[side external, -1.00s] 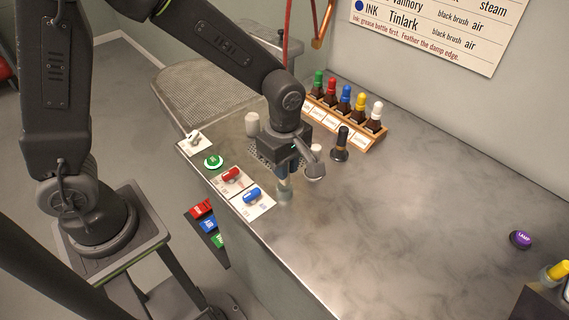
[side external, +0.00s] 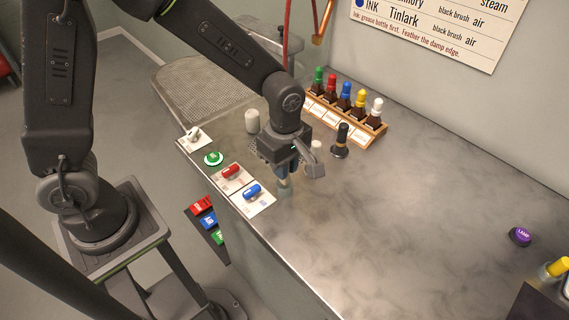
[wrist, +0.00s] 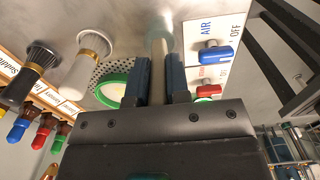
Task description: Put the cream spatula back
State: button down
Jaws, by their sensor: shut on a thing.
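My gripper (wrist: 160,66) is shut on the pale handle of the cream spatula (wrist: 159,49) in the wrist view. The handle runs between the two blue fingers toward a pale translucent cup at the top. In the side view my gripper (side external: 289,170) points down over the counter, right above the small translucent cup (side external: 284,189). The spatula's lower end is hidden or too small to make out, so I cannot tell whether it is inside the cup.
Red (side external: 231,172) and blue (side external: 252,191) switches lie left of the cup. A black brush (side external: 341,141) and a rack of coloured bottles (side external: 352,127) stand behind. A purple lamp button (side external: 520,236) is at far right.

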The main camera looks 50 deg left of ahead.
jog(key=shift+f, duration=0.2)
jog(key=shift+f, duration=0.4)
jog(key=shift+f, duration=0.55)
dwell(0.5)
jog(key=c, duration=0.7)
grip_release()
jog(key=shift+r, duration=0.1)
jog(key=shift+r, duration=3.7)
